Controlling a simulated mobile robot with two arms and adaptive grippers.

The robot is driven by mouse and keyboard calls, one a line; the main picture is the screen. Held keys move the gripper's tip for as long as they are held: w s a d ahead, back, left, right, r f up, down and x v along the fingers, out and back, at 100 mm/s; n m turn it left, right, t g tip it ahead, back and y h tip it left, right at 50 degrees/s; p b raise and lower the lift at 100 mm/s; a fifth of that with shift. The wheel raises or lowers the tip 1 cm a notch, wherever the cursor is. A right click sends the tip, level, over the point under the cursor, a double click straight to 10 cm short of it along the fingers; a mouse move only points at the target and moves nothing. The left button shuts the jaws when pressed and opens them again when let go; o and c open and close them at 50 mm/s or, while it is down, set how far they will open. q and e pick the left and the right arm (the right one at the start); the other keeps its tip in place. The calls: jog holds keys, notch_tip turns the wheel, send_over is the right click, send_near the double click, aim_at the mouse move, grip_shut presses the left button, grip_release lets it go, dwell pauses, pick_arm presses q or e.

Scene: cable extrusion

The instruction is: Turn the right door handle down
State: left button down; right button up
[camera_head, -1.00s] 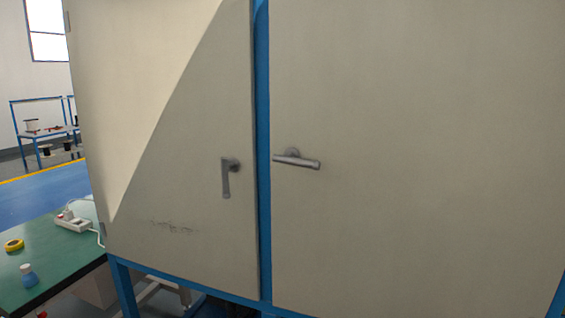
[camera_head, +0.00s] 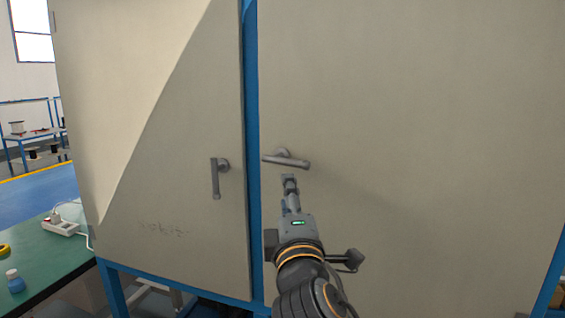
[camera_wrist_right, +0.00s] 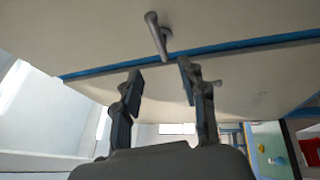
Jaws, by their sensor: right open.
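The right door handle (camera_head: 286,160) is a grey lever on the right cabinet door (camera_head: 420,120). Its lever lies nearly level, tilted slightly down to the right. My right gripper (camera_head: 290,180) appears just below this handle in the head view. In the right wrist view the two fingers of the gripper (camera_wrist_right: 160,76) are spread with nothing between them, and the handle (camera_wrist_right: 157,36) shows beyond the fingertips. I see no contact with the handle. My left gripper is not in view.
The left door's handle (camera_head: 216,178) points down. A blue frame post (camera_head: 252,150) separates the doors.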

aim_at(283, 164)
jog(key=p+x, duration=0.2)
jog(key=x, duration=1.1)
jog(key=shift+w+f, duration=0.1)
jog(key=shift+w, duration=0.1)
grip_shut()
